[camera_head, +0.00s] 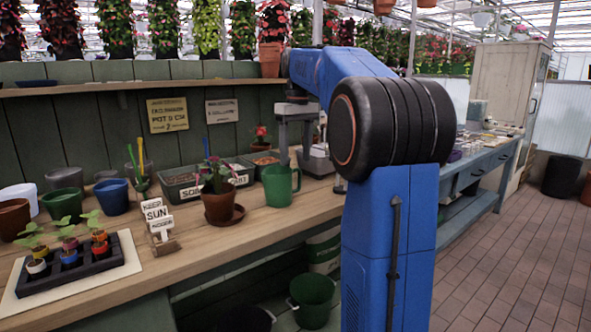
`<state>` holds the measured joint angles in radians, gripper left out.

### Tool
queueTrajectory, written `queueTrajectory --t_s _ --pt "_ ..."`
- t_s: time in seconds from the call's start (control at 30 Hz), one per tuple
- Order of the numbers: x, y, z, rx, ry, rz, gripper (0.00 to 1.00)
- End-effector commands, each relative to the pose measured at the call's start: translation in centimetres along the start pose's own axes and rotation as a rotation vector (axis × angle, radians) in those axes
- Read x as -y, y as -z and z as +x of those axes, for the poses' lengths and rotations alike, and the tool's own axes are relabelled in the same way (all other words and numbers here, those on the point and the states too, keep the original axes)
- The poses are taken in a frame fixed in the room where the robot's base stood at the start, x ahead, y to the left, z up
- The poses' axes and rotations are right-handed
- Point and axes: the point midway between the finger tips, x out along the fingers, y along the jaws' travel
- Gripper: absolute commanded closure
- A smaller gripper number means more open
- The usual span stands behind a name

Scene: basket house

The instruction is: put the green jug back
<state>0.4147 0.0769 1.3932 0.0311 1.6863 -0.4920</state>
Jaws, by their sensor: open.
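The green jug (277,187) stands upright on the wooden bench, with its handle on the right side. My gripper (296,152) points down at the jug from above. One finger reaches down at the jug's rim and the other hangs to the right, above the handle side. The jaws are apart. I cannot tell whether a finger touches the jug or goes inside it. My blue arm hides the bench to the right of the jug.
A potted plant on a saucer (223,207) stands left of the jug, with a dark soil tray (182,189) behind. A "SUN" sign (158,222) and seedling tray (75,275) are further left. A green bucket (312,300) sits below.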

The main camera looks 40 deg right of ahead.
Motion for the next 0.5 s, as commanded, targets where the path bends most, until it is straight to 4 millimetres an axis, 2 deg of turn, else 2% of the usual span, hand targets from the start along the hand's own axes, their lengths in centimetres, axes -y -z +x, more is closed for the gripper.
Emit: queueTrajectory --t_s 0.2,0.5 --pt "0.0 0.1 -2.1 0.0 0.0 0.0 0.41" --pt "0.1 -0.1 -2.5 0.0 0.0 0.0 0.41"
